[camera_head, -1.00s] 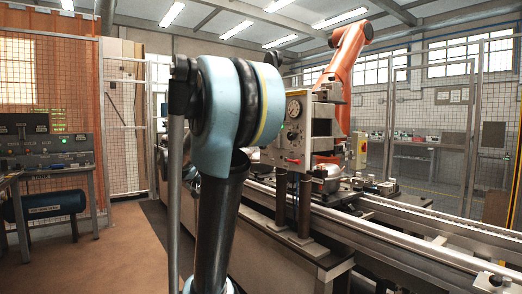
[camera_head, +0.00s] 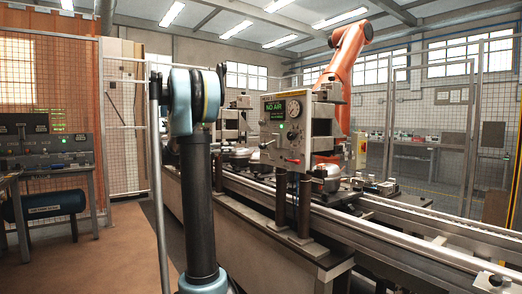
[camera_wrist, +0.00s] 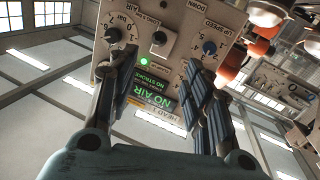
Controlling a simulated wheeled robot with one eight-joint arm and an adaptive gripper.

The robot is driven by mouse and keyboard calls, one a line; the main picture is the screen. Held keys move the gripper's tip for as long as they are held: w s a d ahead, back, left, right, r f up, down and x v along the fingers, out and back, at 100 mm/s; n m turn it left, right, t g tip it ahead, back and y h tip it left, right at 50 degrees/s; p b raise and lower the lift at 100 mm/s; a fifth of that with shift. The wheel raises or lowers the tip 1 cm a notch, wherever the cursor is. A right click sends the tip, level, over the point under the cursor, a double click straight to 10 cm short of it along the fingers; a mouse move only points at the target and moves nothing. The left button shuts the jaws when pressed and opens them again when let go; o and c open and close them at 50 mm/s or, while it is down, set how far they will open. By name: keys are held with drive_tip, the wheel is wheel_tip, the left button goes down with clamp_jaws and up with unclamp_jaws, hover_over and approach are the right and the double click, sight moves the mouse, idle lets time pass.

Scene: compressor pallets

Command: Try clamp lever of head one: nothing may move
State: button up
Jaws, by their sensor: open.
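The head one control panel (camera_head: 287,125) stands on the rail line in the head view. Its screen (camera_head: 277,111) reads NO AIR. A lever with a red end (camera_head: 292,160) sticks out low on its front; I cannot tell if this is the clamp lever. In the wrist view the panel (camera_wrist: 178,22) appears upside down, with a HEAD 1 label, a lit green lamp (camera_wrist: 158,65) and the NO AIR / NO STROKE screen (camera_wrist: 150,92). My gripper (camera_wrist: 160,92) is open and empty, its fingers framing the screen. No contact can be made out.
Rails (camera_head: 400,220) run to the front right past the panel. A second head unit (camera_head: 234,120) stands behind my arm. An orange robot arm (camera_head: 347,75) rises behind the panel. A bench (camera_head: 45,160) with a blue tank stands left; the floor between is clear.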

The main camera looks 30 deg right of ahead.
sight(263, 146)
drive_tip(key=s+d, duration=0.1)
drive_tip(key=d, duration=0.4)
drive_tip(key=s+d, duration=0.1)
drive_tip(key=d, duration=1)
drive_tip(key=shift+s+d, duration=0.2)
drive_tip(key=shift+s, duration=0.2)
clamp_jaws()
